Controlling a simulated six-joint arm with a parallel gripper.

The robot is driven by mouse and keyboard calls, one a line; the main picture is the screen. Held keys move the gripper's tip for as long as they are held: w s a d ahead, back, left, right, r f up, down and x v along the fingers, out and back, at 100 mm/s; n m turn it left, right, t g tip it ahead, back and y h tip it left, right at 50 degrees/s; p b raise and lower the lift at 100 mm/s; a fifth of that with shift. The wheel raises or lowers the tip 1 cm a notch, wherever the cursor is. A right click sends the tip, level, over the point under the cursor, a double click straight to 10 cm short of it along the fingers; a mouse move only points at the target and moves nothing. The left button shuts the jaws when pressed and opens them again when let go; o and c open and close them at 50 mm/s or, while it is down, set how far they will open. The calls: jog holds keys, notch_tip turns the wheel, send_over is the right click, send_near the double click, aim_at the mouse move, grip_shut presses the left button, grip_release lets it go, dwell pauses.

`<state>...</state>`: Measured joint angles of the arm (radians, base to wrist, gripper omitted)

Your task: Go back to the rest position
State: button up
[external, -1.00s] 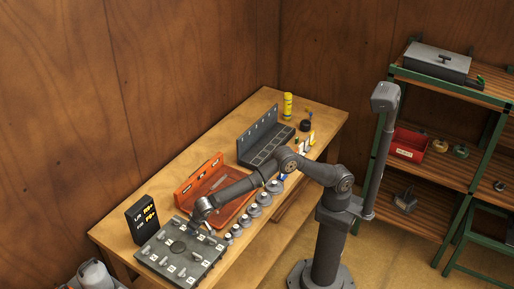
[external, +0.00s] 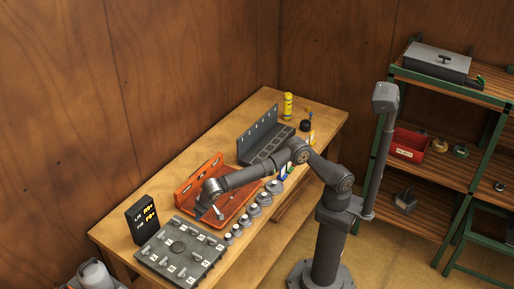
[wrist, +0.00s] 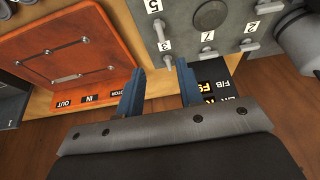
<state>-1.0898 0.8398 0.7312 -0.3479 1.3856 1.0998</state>
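My gripper (external: 216,212) is raised over the front end of the orange tray, close to the grey numbered board (external: 150,256). In the wrist view the two blue fingers of my gripper (wrist: 160,80) stand apart with nothing between them. The grey board (wrist: 185,40) shows beyond the fingertips, with numbered tags, small knobs and a dark round disc. My arm reaches over the bench from its column and is bent at the elbow.
The orange tray (external: 182,198) lies on the wooden bench (external: 120,230), beside a black display box (external: 142,218). Several round weights (external: 253,210) line the bench's front edge. A grey organizer (external: 247,152) and a yellow can (external: 288,105) stand farther back. Shelves (external: 440,180) are at right.

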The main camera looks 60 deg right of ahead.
aim_at(195, 230)
jog(key=x, duration=1.4)
jog(key=shift+w+f, duration=0.2)
jog(key=shift+f, duration=0.05)
jog(key=shift+d+r+n+y, duration=0.15)
jog(key=shift+n+y, duration=0.15)
jog(key=shift+n, duration=0.4)
jog(key=n+y, duration=0.1)
jog(key=n, duration=0.2)
jog(key=n+g+y, duration=0.1)
jog(key=n, duration=0.2)
jog(key=shift+w+d, duration=0.1)
jog(key=shift+d, duration=0.05)
